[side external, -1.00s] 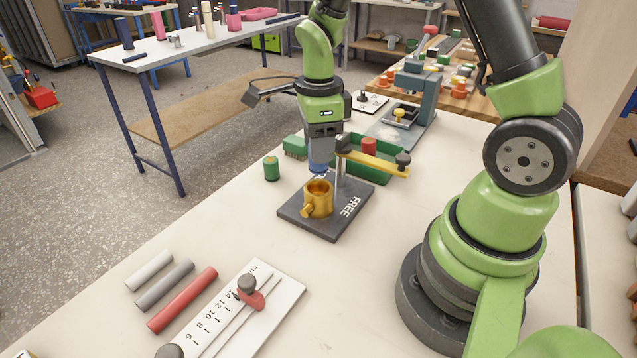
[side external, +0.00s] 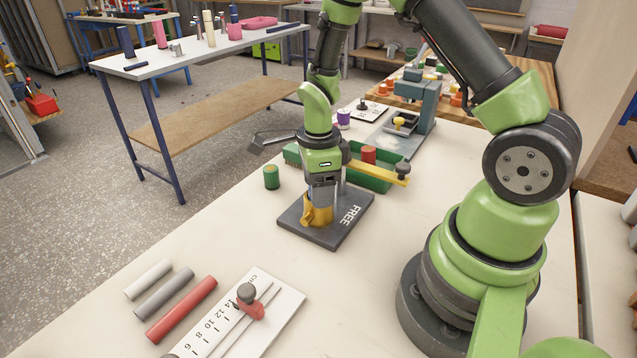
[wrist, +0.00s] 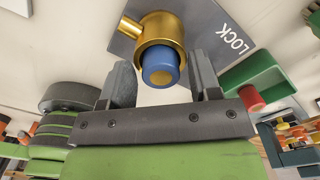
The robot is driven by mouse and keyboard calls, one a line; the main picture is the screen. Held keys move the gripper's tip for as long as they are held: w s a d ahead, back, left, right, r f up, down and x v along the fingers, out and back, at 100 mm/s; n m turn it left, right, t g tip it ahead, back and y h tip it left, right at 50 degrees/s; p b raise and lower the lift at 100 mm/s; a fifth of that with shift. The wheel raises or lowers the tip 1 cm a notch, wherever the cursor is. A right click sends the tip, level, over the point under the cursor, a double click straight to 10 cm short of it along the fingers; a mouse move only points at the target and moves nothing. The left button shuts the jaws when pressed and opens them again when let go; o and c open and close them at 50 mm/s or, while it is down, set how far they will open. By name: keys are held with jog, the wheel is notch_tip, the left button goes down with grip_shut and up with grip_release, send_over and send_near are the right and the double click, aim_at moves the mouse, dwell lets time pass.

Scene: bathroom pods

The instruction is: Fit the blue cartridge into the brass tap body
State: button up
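The brass tap body (side external: 317,217) stands on a dark grey plate (side external: 342,238) marked FREE in the side view. My gripper (side external: 321,200) is low over the tap body. Its fingers (wrist: 158,68) stand apart on both sides of the cartridge, with gaps visible. In the side view the cartridge is hidden.
A green cylinder (side external: 271,177) stands to the left. The table in front of the plate is clear up to the rods and ruler (side external: 235,315).

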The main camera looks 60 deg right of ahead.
jog(key=shift+r, duration=0.15)
notch_tip(320, 180, up, 12)
jog(key=s+a+r+n+t, duration=0.2)
jog(key=s+r+n, duration=0.2)
jog(key=n, duration=0.3)
jog(key=s+a+r+n+t+y, duration=0.1)
jog(key=s+a+r+n+t, duration=0.1)
jog(key=n, duration=0.6)
jog(key=s+a+r+n+t+y, duration=0.1)
jog(key=s+a+r+n+t, duration=0.2)
jog(key=s+r+n, duration=0.3)
jog(key=shift+s+a+r+n, duration=0.1)
jog(key=shift+s+a+n, duration=0.4)
jog(key=shift+n, duration=0.5)
jog(key=shift+s+d, duration=0.1)
jog(key=shift+d, duration=0.05)
